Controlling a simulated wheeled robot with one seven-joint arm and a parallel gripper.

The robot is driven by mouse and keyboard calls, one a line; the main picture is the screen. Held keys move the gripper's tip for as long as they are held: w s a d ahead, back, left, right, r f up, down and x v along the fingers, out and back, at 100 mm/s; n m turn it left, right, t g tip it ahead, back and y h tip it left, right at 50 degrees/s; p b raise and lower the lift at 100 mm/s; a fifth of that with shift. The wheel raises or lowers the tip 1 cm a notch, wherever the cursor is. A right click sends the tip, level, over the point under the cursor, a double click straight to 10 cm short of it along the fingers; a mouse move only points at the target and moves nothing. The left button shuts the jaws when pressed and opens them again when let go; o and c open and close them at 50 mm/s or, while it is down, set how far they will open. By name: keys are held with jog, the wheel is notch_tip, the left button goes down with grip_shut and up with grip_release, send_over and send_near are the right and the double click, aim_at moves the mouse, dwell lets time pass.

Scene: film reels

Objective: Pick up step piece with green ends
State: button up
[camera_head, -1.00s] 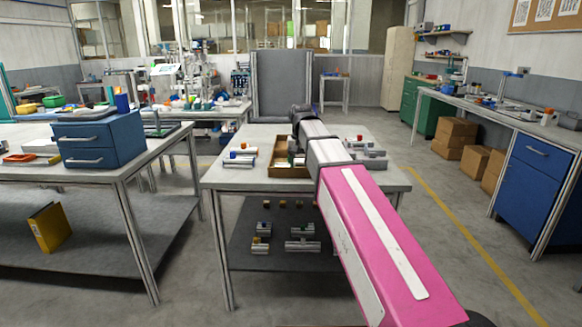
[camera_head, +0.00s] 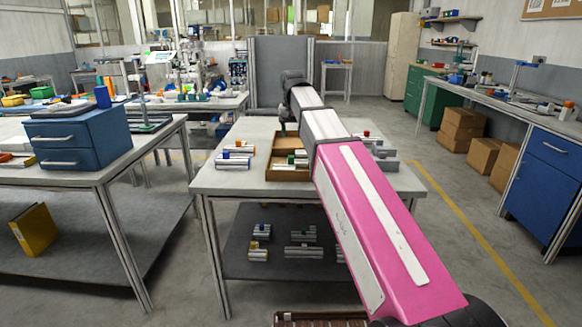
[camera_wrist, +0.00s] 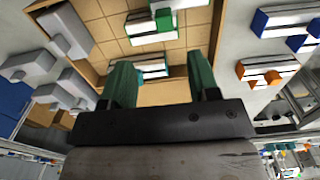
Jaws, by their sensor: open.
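A second pale piece with teal-green parts (camera_wrist: 147,69) lies in the tray, seen between my fingers and partly hidden by the left one. In the head view the tray (camera_head: 277,160) stands on the middle table (camera_head: 235,133). My arm hides part of the tray there.
A blue drawer box (camera_head: 80,140) stands on the left table. More pieces (camera_head: 303,251) lie on the lower shelf.

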aim_at(291, 157)
notch_tip(291, 157, down, 5)
jog(key=shift+r, duration=0.1)
jog(key=shift+a+f, duration=0.2)
jog(key=shift+f, duration=1.15)
jog(key=shift+a+f, duration=0.15)
jog(key=shift+f, duration=1.15)
grip_shut()
